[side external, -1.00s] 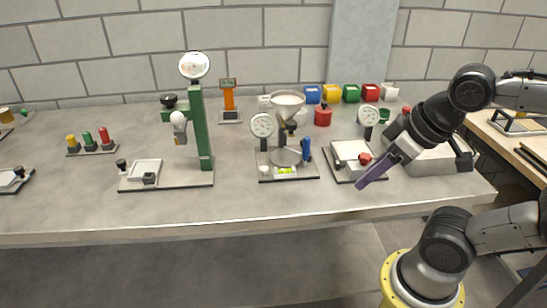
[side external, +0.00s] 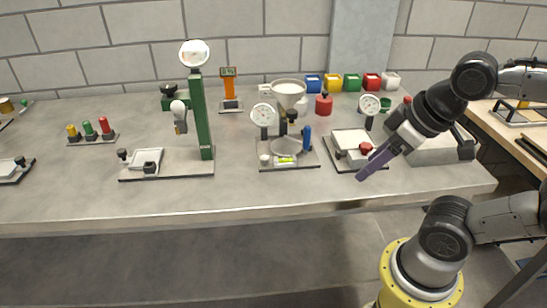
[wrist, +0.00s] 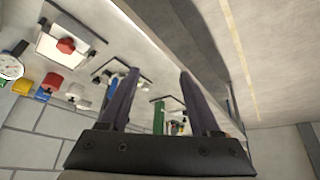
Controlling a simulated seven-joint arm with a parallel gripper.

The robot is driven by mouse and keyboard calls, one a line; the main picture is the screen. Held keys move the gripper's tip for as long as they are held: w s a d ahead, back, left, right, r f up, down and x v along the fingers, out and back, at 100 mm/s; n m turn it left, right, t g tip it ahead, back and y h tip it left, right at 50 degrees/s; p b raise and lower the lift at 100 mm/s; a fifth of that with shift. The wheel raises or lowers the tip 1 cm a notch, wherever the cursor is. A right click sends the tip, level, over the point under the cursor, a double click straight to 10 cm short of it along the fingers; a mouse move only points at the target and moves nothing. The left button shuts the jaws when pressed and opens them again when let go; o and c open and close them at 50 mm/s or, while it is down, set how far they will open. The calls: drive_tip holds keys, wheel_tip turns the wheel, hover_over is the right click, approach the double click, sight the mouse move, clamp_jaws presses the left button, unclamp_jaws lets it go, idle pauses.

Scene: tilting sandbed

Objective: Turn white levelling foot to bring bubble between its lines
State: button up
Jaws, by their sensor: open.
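The white levelling foot (side external: 265,160) is a small round knob at the front left of the base plate of the centre device. A bright green bubble level (side external: 286,160) lies to its right on the same plate. The bubble and its lines are too small to read. My gripper (side external: 363,177), with long purple fingers, hangs in the air to the right of the foot, well apart from it. In the wrist view my gripper (wrist: 158,75) has its two fingers spread, with nothing between them.
A tray with a red knob (side external: 366,147) sits close behind my gripper. A funnel (side external: 288,92), a dial gauge (side external: 263,114) and a blue knob (side external: 307,137) rise around the centre device. A green post (side external: 202,115) stands left. The front bench strip (side external: 270,195) is clear.

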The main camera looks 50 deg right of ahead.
drive_tip(key=w+d+r+n+g+h, duration=0.1)
drive_tip(key=w+d+r+n+g, duration=0.1)
drive_tip(key=w+r+n, duration=0.35)
drive_tip(key=w+r+n+g+h, duration=0.15)
drive_tip(key=w+r+n, duration=0.25)
drive_tip(key=w+r, duration=0.45)
drive_tip(key=n+g+h, duration=0.1)
drive_tip(key=n+g, duration=0.2)
hover_over(263, 157)
drive_tip(key=s+a, duration=0.2)
drive_tip(key=a, duration=0.1)
wheel_tip(263, 157, down, 7)
drive_tip(key=w+a+f, duration=0.2)
drive_tip(key=w+f, duration=0.2)
drive_tip(key=f, duration=0.4)
drive_tip(key=shift+n+g+h, duration=0.25)
drive_tip(key=shift+n+g, duration=0.1)
drive_tip(key=x, duration=1.3)
drive_tip(key=shift+f, duration=0.15)
clamp_jaws()
